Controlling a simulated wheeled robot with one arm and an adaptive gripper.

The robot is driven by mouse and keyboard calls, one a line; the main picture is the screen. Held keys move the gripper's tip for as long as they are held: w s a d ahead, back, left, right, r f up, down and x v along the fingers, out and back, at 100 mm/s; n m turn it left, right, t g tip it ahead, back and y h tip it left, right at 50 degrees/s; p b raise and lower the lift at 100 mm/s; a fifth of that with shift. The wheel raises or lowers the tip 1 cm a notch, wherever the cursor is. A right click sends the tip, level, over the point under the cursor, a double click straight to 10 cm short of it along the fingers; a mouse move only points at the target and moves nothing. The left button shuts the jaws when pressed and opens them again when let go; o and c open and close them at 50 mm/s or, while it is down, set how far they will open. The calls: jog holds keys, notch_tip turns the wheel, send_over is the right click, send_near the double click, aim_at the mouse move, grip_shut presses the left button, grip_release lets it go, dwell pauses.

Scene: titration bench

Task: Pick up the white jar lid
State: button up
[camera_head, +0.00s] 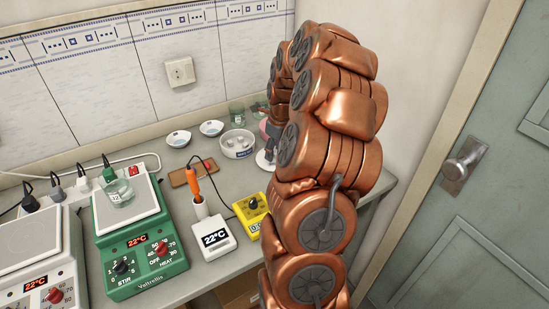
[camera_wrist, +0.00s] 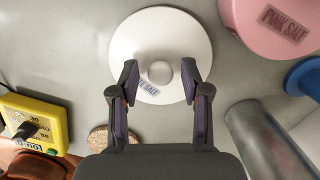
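The white jar lid (camera_wrist: 160,28) is a round disc with a small raised knob (camera_wrist: 160,72) and a partly hidden label that ends in "SALT". It fills the top middle of the wrist view. My gripper (camera_wrist: 158,77) is open, with its two dark fingers over the lid's near half. The knob shows between the fingertips, with a gap on each side, and nothing is held. The height of the fingertips above the lid is hard to tell. In the head view my copper-coloured arm hides most of this area.
A pink salt jar (camera_wrist: 272,24), a blue item (camera_wrist: 305,78) and a grey cylinder (camera_wrist: 268,138) stand close on the right. A yellow timer (camera_wrist: 32,122) and a cork disc (camera_wrist: 108,140) lie to the left. A green hotplate (camera_head: 128,228) stands farther left on the bench.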

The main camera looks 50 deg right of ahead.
grip_shut()
jog(key=shift+r, duration=0.15)
